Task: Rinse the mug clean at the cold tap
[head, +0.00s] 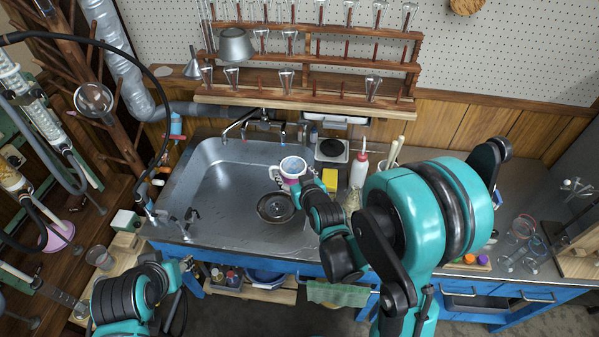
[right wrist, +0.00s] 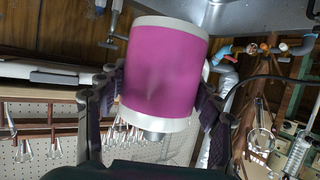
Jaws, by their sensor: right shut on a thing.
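The mug (head: 292,168) is pink with white bands. It is over the right part of the steel sink (head: 222,190), in front of the taps, its mouth facing up. My right gripper (head: 305,180) is shut on it. In the right wrist view the mug (right wrist: 163,68) sits between both fingers, the scene inverted. Taps (head: 283,135) line the sink's back edge. I cannot tell which is cold or whether water runs. Only links of my left arm show at the lower left; its gripper is out of sight.
A round drain (head: 276,207) lies in the sink below the mug. A yellow sponge (head: 330,179) and a white squeeze bottle (head: 359,171) stand right of the sink. A wooden glassware rack (head: 310,88) hangs behind. A black hose (head: 165,120) arches at the left.

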